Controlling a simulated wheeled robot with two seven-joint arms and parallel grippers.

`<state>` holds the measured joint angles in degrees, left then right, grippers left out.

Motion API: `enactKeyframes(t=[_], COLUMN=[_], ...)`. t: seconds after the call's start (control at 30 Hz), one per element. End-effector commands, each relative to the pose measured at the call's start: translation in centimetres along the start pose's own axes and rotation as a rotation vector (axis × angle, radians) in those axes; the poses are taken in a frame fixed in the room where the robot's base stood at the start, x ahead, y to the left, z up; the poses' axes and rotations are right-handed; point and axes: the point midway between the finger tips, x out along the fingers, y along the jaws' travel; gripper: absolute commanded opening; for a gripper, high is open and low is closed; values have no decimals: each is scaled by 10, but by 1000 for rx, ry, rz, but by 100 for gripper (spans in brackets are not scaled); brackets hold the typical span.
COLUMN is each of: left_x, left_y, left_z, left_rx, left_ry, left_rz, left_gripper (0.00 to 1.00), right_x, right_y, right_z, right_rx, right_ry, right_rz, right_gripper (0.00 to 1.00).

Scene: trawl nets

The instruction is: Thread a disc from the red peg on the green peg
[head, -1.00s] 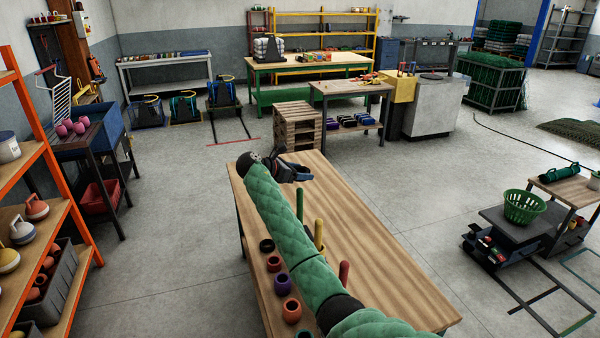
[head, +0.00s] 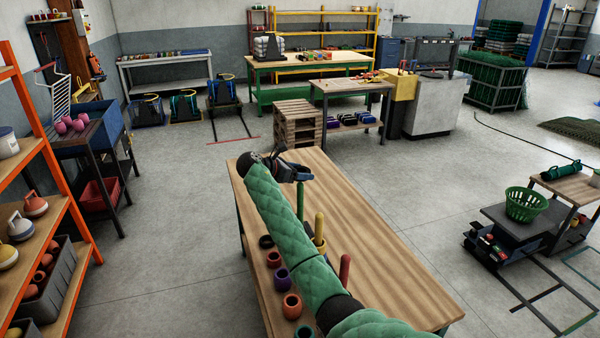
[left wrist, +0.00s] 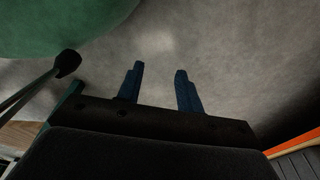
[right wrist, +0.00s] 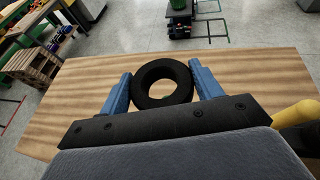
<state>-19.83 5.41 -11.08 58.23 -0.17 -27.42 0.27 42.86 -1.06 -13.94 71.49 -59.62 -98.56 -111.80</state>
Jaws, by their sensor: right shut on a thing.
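My right gripper (head: 292,174) is at the far end of the wooden table, close to the top of the green peg (head: 300,203). In the right wrist view the gripper (right wrist: 164,84) is shut on a black disc (right wrist: 163,66), one finger on each side, its hole empty. Whether the disc lines up with the green peg cannot be told. The red peg (head: 345,268) stands nearer me, partly hidden by my right arm. The yellow peg (head: 319,227) is between them; it also shows in the right wrist view (right wrist: 298,112). My left gripper (left wrist: 158,72) is open and empty above bare floor.
The table's right half (head: 375,250) is clear. An orange shelf (head: 45,150) stands at left.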

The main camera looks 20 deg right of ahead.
Motion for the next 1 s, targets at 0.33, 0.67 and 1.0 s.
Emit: enactKeyframes(t=[0.33, 0.67, 1.0], left_x=[-3, -9, -6], left_y=[7, 12, 6], left_z=[-12, -36, -24], left_rx=[-4, -8, -4], left_ry=[4, 24, 15], left_rz=[6, 10, 5], left_gripper=[36, 36, 36], right_x=[4, 9, 14], right_y=[0, 0, 0], right_z=[-9, -21, -34], right_rx=[0, 0, 1], right_ry=[0, 0, 0], right_rz=[0, -1, 0], right_gripper=[39, 39, 39])
